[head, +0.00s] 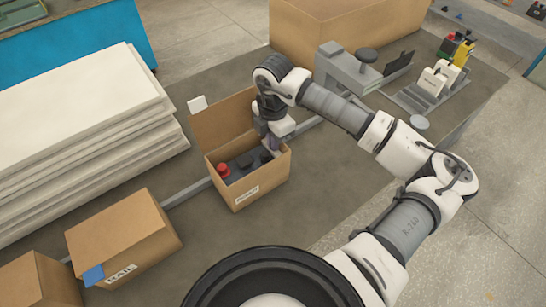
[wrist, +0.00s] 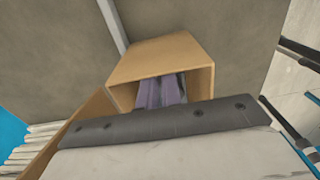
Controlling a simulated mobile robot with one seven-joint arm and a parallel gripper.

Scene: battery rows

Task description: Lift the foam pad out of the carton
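The carton (head: 236,197) stands open on the grey table in the head view, its back flap raised and a label on its front. Inside lie dark grey pieces (head: 243,163) and a red knob-like part (head: 224,170). I cannot tell which piece is the foam pad. My gripper (head: 272,146) points down into the right side of the carton. In the wrist view the carton (wrist: 150,60) lies just beyond the gripper body, with purple-grey strips (wrist: 160,92) reaching into its opening. The fingertips are hidden, so I cannot tell if they hold anything.
A closed carton (head: 120,235) stands at the front left, near a stack of white boards (head: 80,130). A large cardboard box (head: 345,25) stands behind. Grey fixtures (head: 350,75) stand at the back right.

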